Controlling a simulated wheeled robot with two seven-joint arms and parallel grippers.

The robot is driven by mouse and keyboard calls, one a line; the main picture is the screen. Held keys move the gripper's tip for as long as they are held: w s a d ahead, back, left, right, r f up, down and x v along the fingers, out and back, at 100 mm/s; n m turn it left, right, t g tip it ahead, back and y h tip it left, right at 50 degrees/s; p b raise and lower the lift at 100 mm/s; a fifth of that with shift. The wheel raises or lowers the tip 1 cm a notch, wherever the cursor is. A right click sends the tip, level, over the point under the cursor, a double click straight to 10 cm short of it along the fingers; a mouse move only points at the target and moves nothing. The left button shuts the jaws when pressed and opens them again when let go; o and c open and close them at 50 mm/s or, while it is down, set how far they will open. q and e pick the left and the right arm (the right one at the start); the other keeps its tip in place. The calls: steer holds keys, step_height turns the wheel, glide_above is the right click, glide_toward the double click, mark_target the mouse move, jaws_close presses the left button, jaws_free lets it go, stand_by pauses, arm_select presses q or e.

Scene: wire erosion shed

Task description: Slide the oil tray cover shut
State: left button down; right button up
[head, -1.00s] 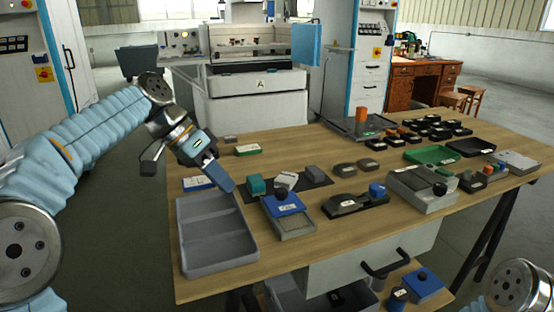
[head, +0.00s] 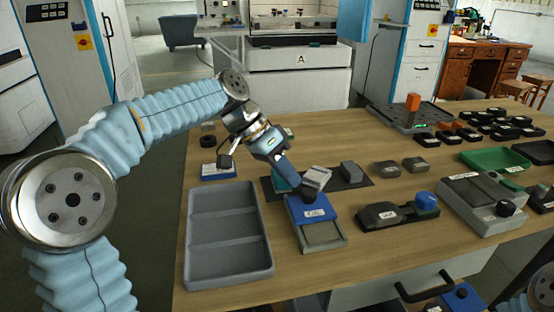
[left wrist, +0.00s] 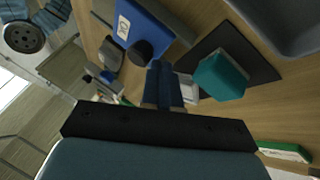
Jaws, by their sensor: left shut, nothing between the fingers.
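The oil tray (head: 328,246) is a low grey box on the wooden table. Its blue cover (head: 315,217), with a white label, lies over the back part; the front part shows grey and uncovered. A black knob (head: 309,196) stands on the cover. My left gripper (head: 297,189) is shut and empty, its blue fingertips right by the knob, pointing down at the cover's back end. In the left wrist view the shut fingers (left wrist: 162,72) are close to the knob (left wrist: 140,52) and blue cover (left wrist: 150,24); I cannot tell whether they touch. My right gripper is out of view.
A grey compartment tray (head: 228,235) lies left of the oil tray. A teal block (left wrist: 222,76) and a pale block (head: 317,178) stand on a dark mat behind it. A dark fixture with a blue knob (head: 425,201) is to the right.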

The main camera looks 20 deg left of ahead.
mark_target(314, 214)
arm_select(q)
steer(key=shift+d+f, duration=0.45)
steer(key=shift+f, duration=0.1)
steer(key=shift+s+d+f+b, duration=0.1)
steer(key=shift+s+d+b, duration=0.1)
steer(key=shift+b, duration=0.1)
steer(key=s+d+b, duration=0.1)
steer(key=s, duration=0.1)
steer(key=s+d+b, duration=0.1)
steer(key=shift+s+d, duration=0.2)
steer(key=shift+s, duration=0.2)
steer(key=shift+s+d, duration=0.2)
steer(key=shift+s, duration=0.05)
steer(key=shift+s+d, duration=0.1)
